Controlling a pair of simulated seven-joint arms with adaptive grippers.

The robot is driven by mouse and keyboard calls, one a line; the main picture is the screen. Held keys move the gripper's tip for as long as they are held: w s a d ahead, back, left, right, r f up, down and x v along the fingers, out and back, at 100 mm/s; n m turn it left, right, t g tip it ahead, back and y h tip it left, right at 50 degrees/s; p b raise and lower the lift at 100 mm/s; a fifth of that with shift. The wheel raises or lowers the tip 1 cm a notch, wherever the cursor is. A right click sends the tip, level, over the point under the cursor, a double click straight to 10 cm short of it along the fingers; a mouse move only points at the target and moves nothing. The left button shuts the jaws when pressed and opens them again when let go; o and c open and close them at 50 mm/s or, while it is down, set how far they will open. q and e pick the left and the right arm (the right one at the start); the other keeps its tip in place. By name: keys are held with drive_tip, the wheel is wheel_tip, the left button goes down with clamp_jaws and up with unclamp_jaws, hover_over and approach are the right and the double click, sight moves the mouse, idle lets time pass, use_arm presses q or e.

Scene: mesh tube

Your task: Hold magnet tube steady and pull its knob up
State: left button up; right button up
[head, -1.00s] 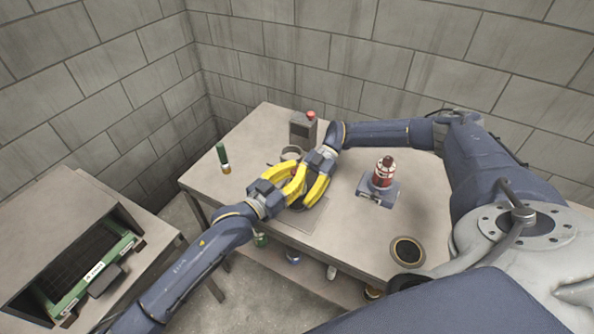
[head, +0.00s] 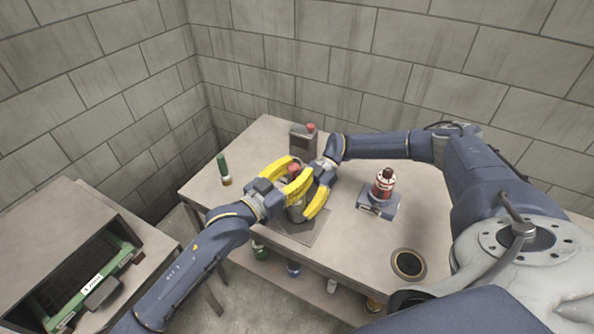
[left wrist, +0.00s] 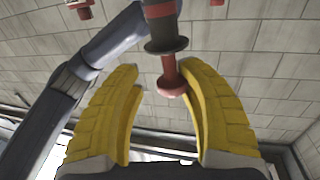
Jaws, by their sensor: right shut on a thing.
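The magnet tube (head: 297,213) is a grey upright cylinder near the table's middle, partly hidden by yellow fingers. Its red knob (head: 293,168) shows at the top. My right gripper (head: 309,211) is shut around the tube's body. My left gripper (head: 294,178) is higher, with its fingers apart on either side of the knob. In the left wrist view, the red knob (left wrist: 171,86) shows near the open fingertips, below a black disc and a red shaft in the picture. Whether a finger touches the knob I cannot tell.
A grey box with a red button (head: 304,138) stands close behind the grippers. A red bottle-like item on a blue-grey base (head: 378,203) stands to the right. A green tube (head: 223,168) stands at the left. A dark round inset (head: 409,264) is near the front.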

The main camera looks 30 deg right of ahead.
use_arm(q)
drive_tip(key=shift+o, duration=1)
drive_tip(key=shift+r, duration=0.2)
use_arm(e)
drive_tip(key=shift+s+f, duration=0.1)
use_arm(q)
drive_tip(key=shift+a+f, duration=0.1)
drive_tip(key=shift+a, duration=0.45)
drive_tip(key=v, duration=1.1)
drive_tip(key=shift+s, duration=0.15)
use_arm(e)
drive_tip(key=shift+c, duration=0.2)
use_arm(q)
drive_tip(key=shift+f, duration=0.1)
use_arm(e)
drive_tip(key=o, duration=0.9)
